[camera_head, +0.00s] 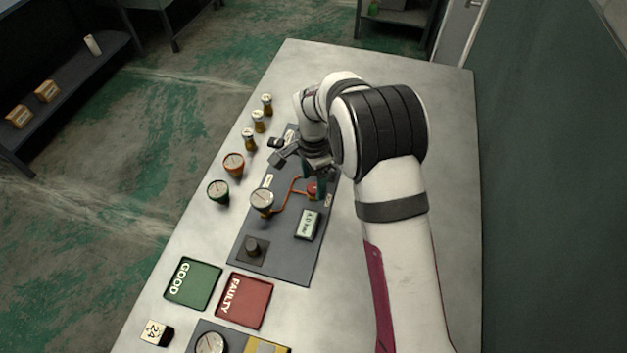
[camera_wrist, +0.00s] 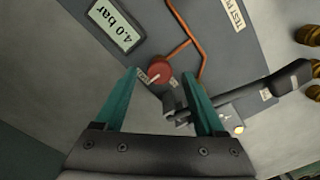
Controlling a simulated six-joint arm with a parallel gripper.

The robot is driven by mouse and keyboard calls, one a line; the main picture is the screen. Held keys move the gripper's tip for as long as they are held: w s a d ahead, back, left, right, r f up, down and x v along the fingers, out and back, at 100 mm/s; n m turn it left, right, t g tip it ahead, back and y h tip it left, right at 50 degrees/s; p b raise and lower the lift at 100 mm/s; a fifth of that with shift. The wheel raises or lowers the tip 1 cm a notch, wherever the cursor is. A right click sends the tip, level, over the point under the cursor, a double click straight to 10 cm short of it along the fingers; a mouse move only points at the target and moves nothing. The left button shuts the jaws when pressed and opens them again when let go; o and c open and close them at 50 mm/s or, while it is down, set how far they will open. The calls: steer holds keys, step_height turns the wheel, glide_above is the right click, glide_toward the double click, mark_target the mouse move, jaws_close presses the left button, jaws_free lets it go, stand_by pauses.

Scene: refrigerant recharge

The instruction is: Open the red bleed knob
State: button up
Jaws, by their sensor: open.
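The red bleed knob (camera_wrist: 160,70) is a round red knob with a white pointer mark, on the dark grey panel (camera_wrist: 205,25). In the wrist view it lies ahead of the gap between my fingertips, apart from both. In the head view the red knob (camera_head: 313,190) shows partly, beside my gripper (camera_head: 308,180). My gripper, with teal fingers, is open and empty in the wrist view (camera_wrist: 160,82). An orange pipe runs from the knob. A display (camera_wrist: 117,25) beside it reads 4.0 bar.
A black-handled lever (camera_wrist: 270,88) lies close to the right finger. A gauge (camera_head: 262,200), a black knob (camera_head: 253,247) and the display (camera_head: 308,224) sit on the panel. Green (camera_head: 207,266) and red (camera_head: 264,283) trays lie in front. Several brass fittings stand left.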

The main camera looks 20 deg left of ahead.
steer(key=shift+f, duration=0.65)
steer(key=shift+c, duration=0.4)
jaws_close()
